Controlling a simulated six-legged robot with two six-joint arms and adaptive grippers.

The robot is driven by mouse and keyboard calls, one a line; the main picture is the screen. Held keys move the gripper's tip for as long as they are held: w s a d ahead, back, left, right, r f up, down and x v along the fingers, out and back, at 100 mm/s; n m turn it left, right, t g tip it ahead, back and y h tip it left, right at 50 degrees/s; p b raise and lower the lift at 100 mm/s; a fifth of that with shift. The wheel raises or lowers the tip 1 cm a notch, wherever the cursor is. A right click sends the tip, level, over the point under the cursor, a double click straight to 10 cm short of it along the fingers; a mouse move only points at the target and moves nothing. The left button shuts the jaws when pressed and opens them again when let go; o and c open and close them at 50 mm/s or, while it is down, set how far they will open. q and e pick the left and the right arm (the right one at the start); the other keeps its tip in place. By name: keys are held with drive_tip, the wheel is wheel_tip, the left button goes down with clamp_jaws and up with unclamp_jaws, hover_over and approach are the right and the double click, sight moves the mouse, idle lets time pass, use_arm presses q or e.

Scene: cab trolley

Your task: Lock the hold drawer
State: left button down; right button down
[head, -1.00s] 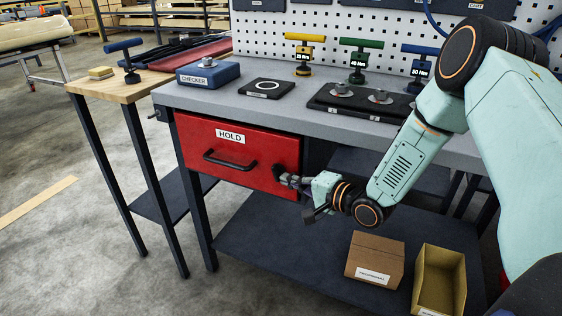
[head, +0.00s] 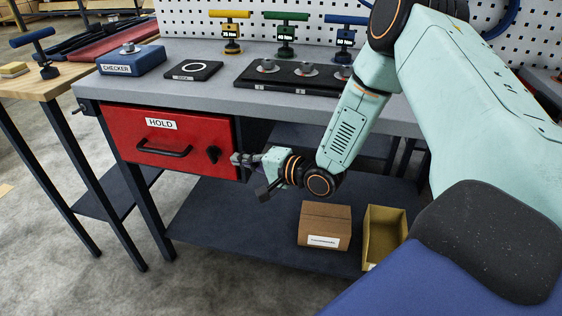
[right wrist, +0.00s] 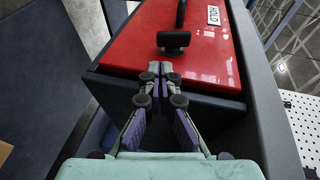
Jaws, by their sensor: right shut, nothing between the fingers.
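The hold drawer has a red front (head: 125,128) under the bench top, with a HOLD label and a black bar handle (head: 165,150). The front looks pushed in, but I cannot be sure. A black lock knob (head: 213,154) sits right of the handle; in the right wrist view the knob (right wrist: 173,40) has its bar across the handle's direction. My right gripper (head: 237,159) is shut and empty by the drawer's right edge, apart from the knob. In the right wrist view its fingertips (right wrist: 160,69) lie just short of the knob. My left gripper is out of view.
The grey bench top (head: 205,94) holds a blue checker box (head: 131,62), a dark pad (head: 193,70) and a black tray (head: 285,84). A cardboard box (head: 324,226) and an open yellow bin (head: 385,236) stand on the lower shelf. A wooden side table (head: 45,80) is at left.

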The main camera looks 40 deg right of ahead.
drive_tip(key=p+v, duration=0.5)
drive_tip(key=v, duration=0.5)
drive_tip(key=shift+a+r, duration=0.2)
drive_tip(key=shift+r, duration=0.2)
drive_tip(key=shift+w, duration=0.1)
